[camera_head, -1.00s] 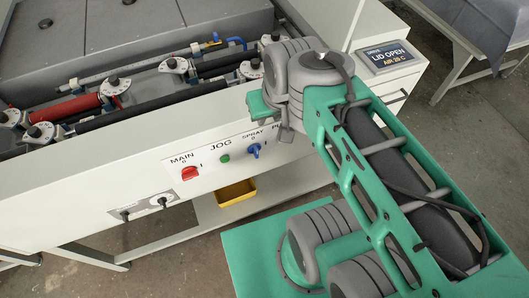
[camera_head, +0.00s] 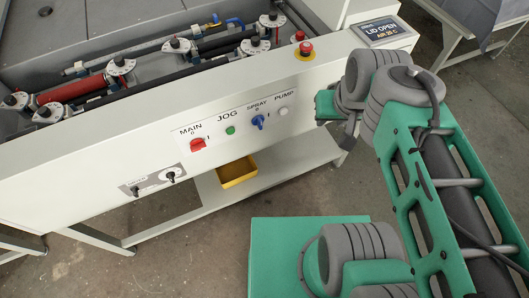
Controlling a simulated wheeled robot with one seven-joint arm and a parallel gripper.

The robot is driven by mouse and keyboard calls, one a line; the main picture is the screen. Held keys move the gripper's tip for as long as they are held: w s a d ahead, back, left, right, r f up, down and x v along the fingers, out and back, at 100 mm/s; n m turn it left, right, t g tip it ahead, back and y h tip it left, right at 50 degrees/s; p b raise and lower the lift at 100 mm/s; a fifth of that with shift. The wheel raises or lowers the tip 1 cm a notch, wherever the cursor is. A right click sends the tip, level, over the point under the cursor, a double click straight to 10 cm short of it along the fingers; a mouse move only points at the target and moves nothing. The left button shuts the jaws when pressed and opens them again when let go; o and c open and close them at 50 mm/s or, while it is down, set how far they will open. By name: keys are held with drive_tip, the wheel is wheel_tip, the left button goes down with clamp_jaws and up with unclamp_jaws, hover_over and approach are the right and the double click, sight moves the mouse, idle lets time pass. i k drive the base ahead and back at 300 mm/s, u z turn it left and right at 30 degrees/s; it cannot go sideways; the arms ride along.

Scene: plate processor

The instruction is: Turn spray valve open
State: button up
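A small valve with a blue lever (camera_head: 234,21) sits at the right end of the thin grey pipe (camera_head: 140,48) at the machine's upper edge. The lever points right, roughly along the pipe's line; its exact setting is too small to read. On the white front panel, a blue knob (camera_head: 258,121) sits under the label SPRAY, with marks 0 and I. The knob looks roughly upright. My arm stands at the right, its grey and green wrist end in front of the panel's right end, apart from the lever and knob. My gripper's fingers do not show.
The panel also has a red MAIN switch (camera_head: 197,145), a green JOG button (camera_head: 230,131) and a white PUMP button (camera_head: 283,111). A red emergency stop (camera_head: 305,49) stands on the ledge. A display (camera_head: 384,31) reads LID OPEN. Rollers (camera_head: 69,88) fill the open trough. A yellow bin (camera_head: 237,172) sits below.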

sight(257, 120)
drive_tip(key=k, duration=0.6)
drive_tip(key=u, duration=1.3)
drive_tip(key=i, duration=0.5)
drive_tip(key=u, duration=0.05)
